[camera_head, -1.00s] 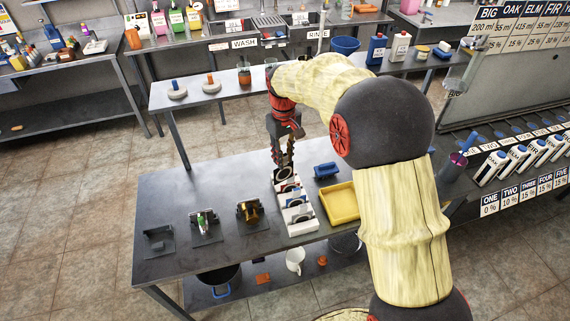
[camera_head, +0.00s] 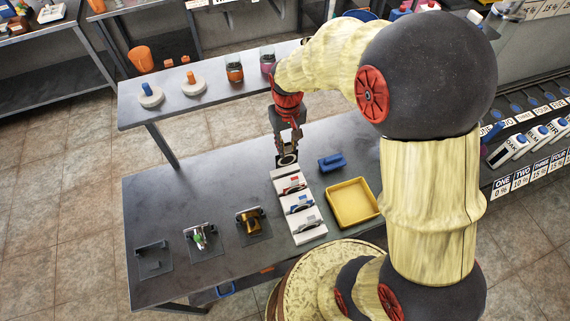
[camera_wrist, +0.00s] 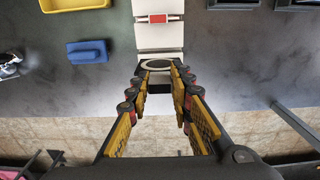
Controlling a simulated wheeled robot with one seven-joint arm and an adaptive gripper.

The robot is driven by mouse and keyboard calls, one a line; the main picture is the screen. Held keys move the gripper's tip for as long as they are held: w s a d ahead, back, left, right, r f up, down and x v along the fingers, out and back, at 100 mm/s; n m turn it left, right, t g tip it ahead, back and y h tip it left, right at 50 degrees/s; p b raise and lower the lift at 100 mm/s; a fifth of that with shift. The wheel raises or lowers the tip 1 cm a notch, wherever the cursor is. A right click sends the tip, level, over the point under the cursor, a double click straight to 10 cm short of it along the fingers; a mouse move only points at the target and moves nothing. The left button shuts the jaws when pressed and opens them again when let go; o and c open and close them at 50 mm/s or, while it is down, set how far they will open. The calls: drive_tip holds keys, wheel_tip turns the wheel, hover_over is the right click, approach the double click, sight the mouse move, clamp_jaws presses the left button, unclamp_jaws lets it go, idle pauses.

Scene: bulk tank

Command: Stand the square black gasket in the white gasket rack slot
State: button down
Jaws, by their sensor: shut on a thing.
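My gripper (camera_head: 287,152) points down at the far end of the white gasket rack (camera_head: 309,236), shut on the square black gasket (camera_head: 287,160). The gasket has a pale ring around its hole. In the wrist view the gasket (camera_wrist: 158,65) lies between the fingertips (camera_wrist: 160,72), just off the near end of the rack (camera_wrist: 158,40). Whether it touches the rack or sits in a slot I cannot tell. The rack holds pieces with red, blue and grey markings in a row; the red one (camera_wrist: 160,18) shows ahead of the gasket in the wrist view.
A yellow tray (camera_head: 353,203) and a blue block-like tool (camera_head: 332,162) lie to the right of the rack. Dark fixtures, one with a brass part (camera_head: 250,221), stand to its left. The grey tabletop (camera_head: 165,200) is clear at far left.

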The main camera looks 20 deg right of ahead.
sight(287, 161)
wheel_tip(287, 161, down, 9)
drive_tip(key=shift+r+b, duration=0.1)
drive_tip(key=shift+b, duration=0.65)
drive_tip(key=c, duration=1.6)
unclamp_jaws()
